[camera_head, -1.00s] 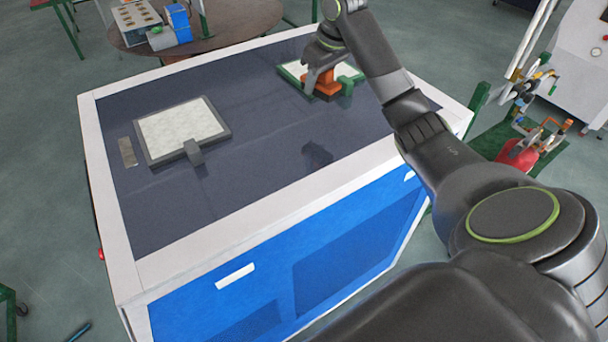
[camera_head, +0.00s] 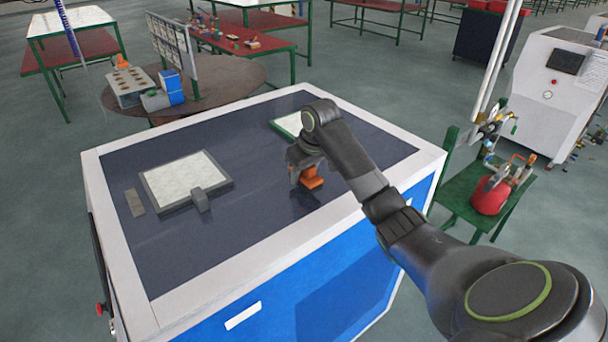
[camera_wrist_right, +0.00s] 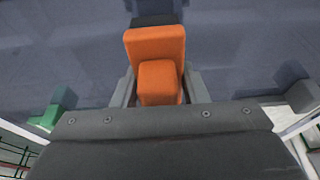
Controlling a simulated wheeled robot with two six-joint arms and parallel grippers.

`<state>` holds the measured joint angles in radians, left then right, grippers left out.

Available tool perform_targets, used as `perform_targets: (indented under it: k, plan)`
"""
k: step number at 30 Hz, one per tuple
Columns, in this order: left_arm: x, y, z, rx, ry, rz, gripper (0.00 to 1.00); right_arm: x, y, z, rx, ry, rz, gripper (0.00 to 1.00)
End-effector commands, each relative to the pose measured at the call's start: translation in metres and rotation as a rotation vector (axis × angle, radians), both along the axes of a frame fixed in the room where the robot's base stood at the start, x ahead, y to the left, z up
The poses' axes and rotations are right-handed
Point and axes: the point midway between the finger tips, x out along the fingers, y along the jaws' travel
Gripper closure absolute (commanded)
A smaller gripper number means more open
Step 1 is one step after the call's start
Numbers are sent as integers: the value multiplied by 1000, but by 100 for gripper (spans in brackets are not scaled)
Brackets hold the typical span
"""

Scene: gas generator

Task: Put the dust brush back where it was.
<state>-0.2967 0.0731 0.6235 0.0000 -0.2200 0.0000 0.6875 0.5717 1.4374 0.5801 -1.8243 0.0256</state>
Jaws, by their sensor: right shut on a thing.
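The orange dust brush (camera_head: 313,180) is in my right gripper (camera_head: 303,172), over the dark top of the blue and white cabinet (camera_head: 250,190). In the right wrist view the brush (camera_wrist_right: 155,50) shows its orange body, with a dark part at its far end, between the two grey fingers of the gripper (camera_wrist_right: 158,90). The fingers are shut on it. I cannot tell exactly how high it is above the dark top. My left gripper is not in view.
A grey-framed pale panel (camera_head: 185,178) lies on the left of the top. A green-framed pale panel (camera_head: 287,124) lies behind my right gripper, partly hidden. A round brown table (camera_head: 220,80) stands behind. A green stand with a red vessel (camera_head: 490,196) is at right.

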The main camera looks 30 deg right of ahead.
Motion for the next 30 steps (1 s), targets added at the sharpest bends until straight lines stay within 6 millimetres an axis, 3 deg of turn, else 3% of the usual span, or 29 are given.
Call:
perform_targets:
  k: [5, 15, 16, 20, 30]
  plan:
    - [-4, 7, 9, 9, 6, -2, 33, 0, 0, -16, 0, 0, -1, 82]
    - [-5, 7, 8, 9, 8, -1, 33, 0, 0, -20, -1, 0, 0, 82]
    - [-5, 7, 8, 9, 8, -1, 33, 0, 0, -20, -1, 0, 0, 58]
    - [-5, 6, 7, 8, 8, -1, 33, 0, 0, -20, -1, 0, 0, 41]
    - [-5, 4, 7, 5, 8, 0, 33, 0, 0, -17, -1, -2, 0, 39]
